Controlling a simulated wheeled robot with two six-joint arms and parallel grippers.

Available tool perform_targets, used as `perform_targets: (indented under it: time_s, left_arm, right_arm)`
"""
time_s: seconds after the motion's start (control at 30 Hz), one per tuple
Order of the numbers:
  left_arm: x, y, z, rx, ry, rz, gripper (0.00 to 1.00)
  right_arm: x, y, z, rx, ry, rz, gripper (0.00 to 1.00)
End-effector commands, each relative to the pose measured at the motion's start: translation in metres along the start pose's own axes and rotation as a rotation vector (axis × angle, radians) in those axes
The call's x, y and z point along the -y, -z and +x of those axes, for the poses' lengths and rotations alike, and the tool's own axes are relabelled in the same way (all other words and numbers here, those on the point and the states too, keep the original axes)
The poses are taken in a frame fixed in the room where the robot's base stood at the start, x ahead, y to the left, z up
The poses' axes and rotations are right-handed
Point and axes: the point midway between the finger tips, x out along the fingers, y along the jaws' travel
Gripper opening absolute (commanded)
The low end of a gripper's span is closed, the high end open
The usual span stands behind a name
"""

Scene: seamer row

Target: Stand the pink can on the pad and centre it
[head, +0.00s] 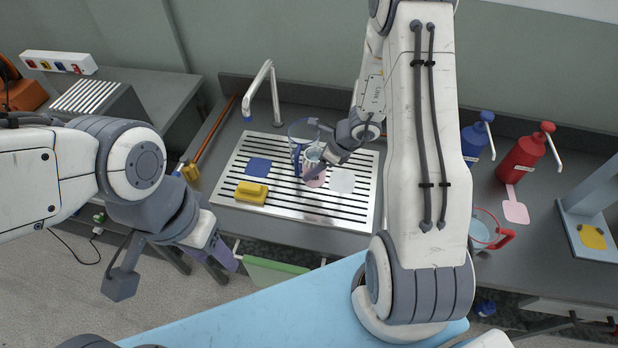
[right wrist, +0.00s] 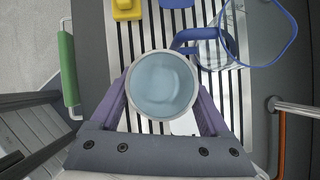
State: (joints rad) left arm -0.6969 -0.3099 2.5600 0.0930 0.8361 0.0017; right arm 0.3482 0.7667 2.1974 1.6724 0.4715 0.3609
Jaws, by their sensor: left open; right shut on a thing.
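The pink can (head: 316,181) is at the slotted metal drain board (head: 232,196), in my right gripper (head: 322,166). In the right wrist view the can (right wrist: 163,85) shows from above as a pale round rim with a bluish inside, between the two purple fingers. Whether its base touches the board is hidden. A white round pad (head: 342,181) lies just right of the can in the head view; the can is beside it. A blue square pad (head: 258,167) lies further left on the board. My left gripper (head: 172,267) is open and empty, in front of the counter.
A clear jug with a blue handle (head: 297,157) stands close behind the can. A yellow block (head: 252,192) lies at the board's front left. A tap (head: 262,85) stands behind. Red (head: 520,160) and blue (head: 474,143) pump bottles and a red-handled jug (head: 484,230) are on the right.

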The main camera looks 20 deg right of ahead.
Motion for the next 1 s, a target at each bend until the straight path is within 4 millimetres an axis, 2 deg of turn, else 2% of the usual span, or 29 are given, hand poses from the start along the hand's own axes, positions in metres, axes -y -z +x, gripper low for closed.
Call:
perform_targets:
  time_s: [0.03, 0.47, 0.93, 0.97, 1.0]
  left_arm:
    - [0.000, 0.000, 0.002, 0.000, 0.000, 0.000, 0.50]
    - [0.000, 0.000, 0.001, 0.000, 0.000, 0.000, 0.50]
    - [0.001, 0.000, 0.008, 0.000, 0.000, 0.000, 0.50]
    - [0.000, 0.000, 0.006, 0.000, 0.000, 0.000, 0.50]
    - [0.000, 0.000, 0.005, 0.000, 0.000, 0.000, 0.50]
  right_arm:
    - [-0.001, 0.005, 0.009, 0.000, -0.003, 0.001, 0.02]
    - [0.000, 0.029, 0.052, 0.001, -0.002, -0.003, 0.02]
    - [0.000, 0.032, 0.059, 0.003, 0.001, -0.005, 0.02]
    - [0.000, 0.032, 0.058, 0.002, 0.000, -0.004, 0.91]
    - [0.000, 0.032, 0.057, 0.002, 0.000, -0.004, 1.00]
